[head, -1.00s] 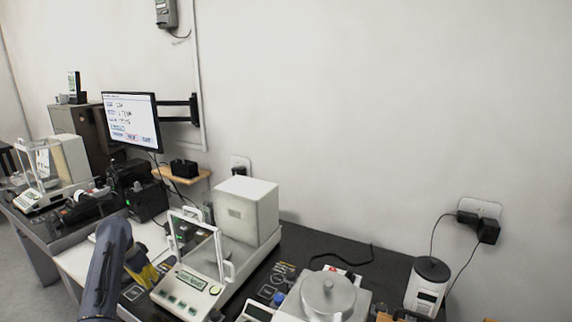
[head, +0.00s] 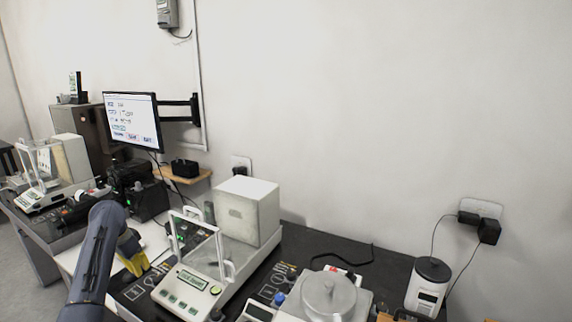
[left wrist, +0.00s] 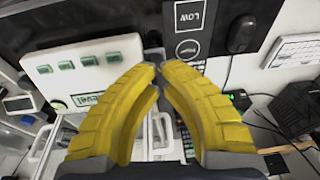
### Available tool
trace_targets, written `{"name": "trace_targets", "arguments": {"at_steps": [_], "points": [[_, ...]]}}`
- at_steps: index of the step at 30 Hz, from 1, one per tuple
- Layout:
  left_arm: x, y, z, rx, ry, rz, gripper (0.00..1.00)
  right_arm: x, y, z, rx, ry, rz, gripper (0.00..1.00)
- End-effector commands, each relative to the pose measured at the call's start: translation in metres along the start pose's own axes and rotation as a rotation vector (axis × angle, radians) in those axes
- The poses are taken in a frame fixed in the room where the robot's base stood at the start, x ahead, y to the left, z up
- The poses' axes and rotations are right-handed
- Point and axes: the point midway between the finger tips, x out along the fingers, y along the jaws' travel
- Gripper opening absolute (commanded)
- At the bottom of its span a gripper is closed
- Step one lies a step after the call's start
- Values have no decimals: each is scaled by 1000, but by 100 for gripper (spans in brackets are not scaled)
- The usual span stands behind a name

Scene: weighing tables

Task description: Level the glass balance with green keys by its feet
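The glass balance with green keys (head: 188,285) stands on the dark table in the middle of the head view, with a glass draft shield and a white housing behind. My left gripper (head: 133,256) is just left of the balance. In the left wrist view its yellow fingers (left wrist: 160,66) point at the balance's corner, tips close together with a narrow gap. A small grey part shows just past the tips; I cannot tell whether it is a foot. My right gripper is not visible.
A second balance with a round metal lid (head: 328,292) stands close on the right, and a white container (head: 427,285) beyond it. Another glass balance (head: 45,190) is at the far left. A monitor (head: 132,120) hangs behind. Black adapters (left wrist: 298,105) and cables lie nearby.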

Motion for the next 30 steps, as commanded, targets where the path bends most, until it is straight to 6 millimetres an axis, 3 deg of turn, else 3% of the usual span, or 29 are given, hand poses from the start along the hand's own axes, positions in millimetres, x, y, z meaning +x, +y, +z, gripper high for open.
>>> {"name": "trace_targets", "arguments": {"at_steps": [5, 13, 30], "points": [[0, -6, -2, 3, -5, 5, 0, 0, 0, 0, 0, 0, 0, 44], [16, 5, -11, -15, 32, 50, 0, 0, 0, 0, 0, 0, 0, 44], [68, 8, 0, -17, 32, 50, 0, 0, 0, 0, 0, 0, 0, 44]]}}
